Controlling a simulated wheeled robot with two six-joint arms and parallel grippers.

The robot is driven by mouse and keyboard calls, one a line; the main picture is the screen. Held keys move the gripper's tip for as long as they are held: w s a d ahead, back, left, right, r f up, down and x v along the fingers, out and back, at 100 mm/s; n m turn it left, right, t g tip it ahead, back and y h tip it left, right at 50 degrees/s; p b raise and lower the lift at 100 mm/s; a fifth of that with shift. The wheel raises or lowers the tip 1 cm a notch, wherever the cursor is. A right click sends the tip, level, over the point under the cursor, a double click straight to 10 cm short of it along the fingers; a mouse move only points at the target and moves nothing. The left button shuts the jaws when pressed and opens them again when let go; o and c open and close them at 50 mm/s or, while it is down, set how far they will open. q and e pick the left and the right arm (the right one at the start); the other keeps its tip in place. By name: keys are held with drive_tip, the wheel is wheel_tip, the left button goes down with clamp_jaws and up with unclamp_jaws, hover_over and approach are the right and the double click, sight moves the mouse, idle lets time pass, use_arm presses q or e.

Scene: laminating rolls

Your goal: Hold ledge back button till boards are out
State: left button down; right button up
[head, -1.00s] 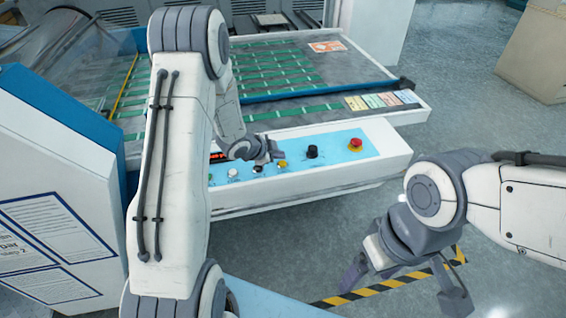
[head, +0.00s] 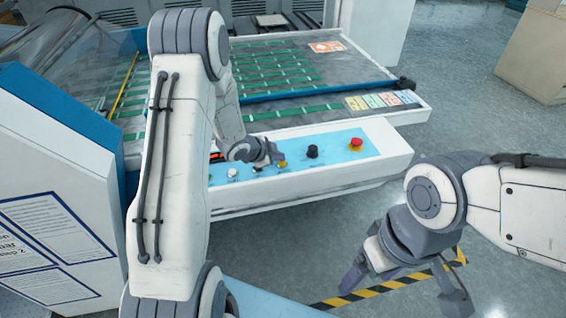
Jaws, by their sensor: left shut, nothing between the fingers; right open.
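The control panel (head: 340,145) is a light blue strip on the white front beam of the machine. It carries a red emergency knob (head: 356,144) on a yellow base, a black knob (head: 312,151), a yellow button (head: 282,164) and pale buttons (head: 232,173) at the left. My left gripper (head: 274,157) is shut and empty, its tip over the panel close to the yellow button. I cannot tell whether it touches a button, as it hides part of the panel. My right gripper (head: 402,287) is open and empty over the floor. No boards are clearly visible.
The feed table (head: 290,70) with green belts lies behind the panel, crossed by a blue bar (head: 320,90). Coloured labels (head: 380,100) lie on its right end. A white and blue machine housing (head: 50,200) stands at left. Yellow-black tape (head: 395,283) marks the floor.

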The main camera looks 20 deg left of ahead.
sight(279, 164)
use_arm(q)
drive_tip(key=shift+f+b, duration=0.35)
drive_tip(key=shift+f, duration=0.1)
drive_tip(key=shift+r, duration=0.15)
idle(4.9)
drive_tip(key=shift+r+p, duration=0.75)
drive_tip(key=shift+p, duration=0.05)
wheel_tip(279, 164, up, 5)
drive_tip(key=p, duration=0.4)
